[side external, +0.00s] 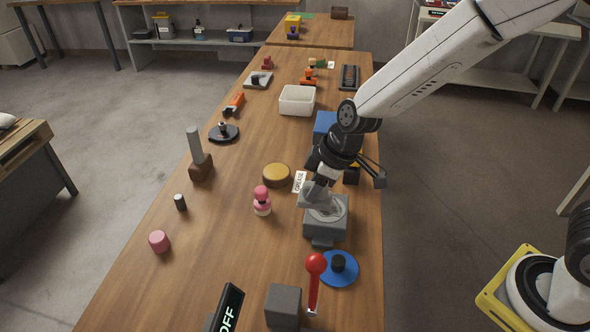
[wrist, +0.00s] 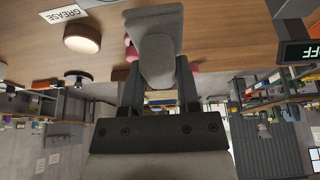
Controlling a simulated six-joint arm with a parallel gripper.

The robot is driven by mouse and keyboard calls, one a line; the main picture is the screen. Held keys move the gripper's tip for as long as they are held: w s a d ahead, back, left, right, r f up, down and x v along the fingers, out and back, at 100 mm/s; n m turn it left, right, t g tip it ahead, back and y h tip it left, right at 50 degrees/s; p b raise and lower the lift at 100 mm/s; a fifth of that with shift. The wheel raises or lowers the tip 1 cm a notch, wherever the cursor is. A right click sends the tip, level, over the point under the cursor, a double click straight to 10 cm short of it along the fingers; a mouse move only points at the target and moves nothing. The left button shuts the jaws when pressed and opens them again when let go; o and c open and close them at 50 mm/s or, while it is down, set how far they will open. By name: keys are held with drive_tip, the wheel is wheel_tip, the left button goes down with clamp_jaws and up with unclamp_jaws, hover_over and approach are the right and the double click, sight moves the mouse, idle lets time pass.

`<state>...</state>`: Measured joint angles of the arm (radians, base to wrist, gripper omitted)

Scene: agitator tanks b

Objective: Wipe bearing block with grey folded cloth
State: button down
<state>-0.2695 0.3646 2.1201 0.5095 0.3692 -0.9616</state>
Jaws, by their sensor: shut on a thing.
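The bearing block (side external: 328,225) is a grey block with a lighter rounded recess on top, near the right edge of the wooden table. My gripper (side external: 322,180) is above its far side, tilted down. It is shut on the grey folded cloth (side external: 313,197), which lies over the block's upper left part. They look very close, but I cannot tell for sure if they touch. In the wrist view the cloth (wrist: 155,45) sticks out from between my fingers (wrist: 158,82). The block cannot be made out there.
A GREASE label (side external: 300,182) and a round tan-topped tin (side external: 276,175) are left of the block. A pink-topped figure (side external: 262,201) stands nearby. A red-knobbed lever (side external: 315,270) and blue disc (side external: 340,270) are in front.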

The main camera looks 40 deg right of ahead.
drive_tip(key=w+d, duration=0.5)
drive_tip(key=d, duration=0.3)
drive_tip(key=shift+d, duration=0.25)
drive_tip(key=shift+f, duration=0.1)
